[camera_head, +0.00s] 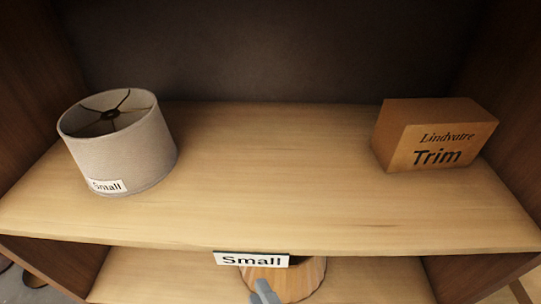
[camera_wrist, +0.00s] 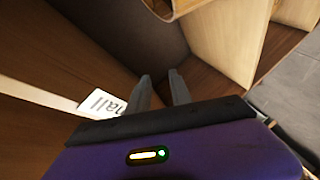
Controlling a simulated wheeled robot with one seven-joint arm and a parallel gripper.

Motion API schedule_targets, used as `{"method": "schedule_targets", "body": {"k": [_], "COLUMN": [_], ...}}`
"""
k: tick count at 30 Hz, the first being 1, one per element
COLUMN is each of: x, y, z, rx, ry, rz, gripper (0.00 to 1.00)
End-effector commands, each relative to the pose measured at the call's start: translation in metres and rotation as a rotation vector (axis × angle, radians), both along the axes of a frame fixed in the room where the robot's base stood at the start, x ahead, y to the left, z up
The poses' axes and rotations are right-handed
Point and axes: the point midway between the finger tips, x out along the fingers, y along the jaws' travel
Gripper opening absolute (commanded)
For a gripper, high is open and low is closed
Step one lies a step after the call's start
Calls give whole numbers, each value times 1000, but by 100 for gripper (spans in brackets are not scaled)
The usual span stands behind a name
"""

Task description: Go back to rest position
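My gripper (camera_wrist: 160,76) shows in the wrist view with its two grey fingers apart and nothing visible between them. In the head view only a grey finger part of my gripper (camera_head: 263,290) shows at the bottom edge, in front of the lower shelf. Behind it on the lower shelf is a round wooden piece (camera_head: 303,278), partly hidden by the gripper and the shelf label. A curved wooden edge (camera_wrist: 172,8) shows at the top of the wrist view; I cannot tell if it is the same piece.
A grey lampshade (camera_head: 125,145) marked "Small" stands at the left of the upper shelf (camera_head: 270,200). A cardboard box (camera_head: 430,135) marked "Trim" stands at the right. Between them the shelf is clear. A "Small" label (camera_head: 251,259) is on the shelf's front edge, above my gripper.

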Motion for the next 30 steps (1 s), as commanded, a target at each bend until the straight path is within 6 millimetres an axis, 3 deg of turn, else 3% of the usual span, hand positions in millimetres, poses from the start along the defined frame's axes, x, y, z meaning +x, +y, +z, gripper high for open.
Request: {"method": "schedule_targets", "body": {"k": [6,13,18,22,26,30], "x": [-42,-98,-141,-167,-182,-182], "y": [-75,-148,-189,-206,-213,-215], "z": [10,24,21,8,0,0], "rx": [559,977,1071,1050,1038,1038], "ry": [141,213,232,265,283,278], "rz": [-199,-394,-546,-648,-705,-718], "gripper": [26,26,26,26,26,26]}}
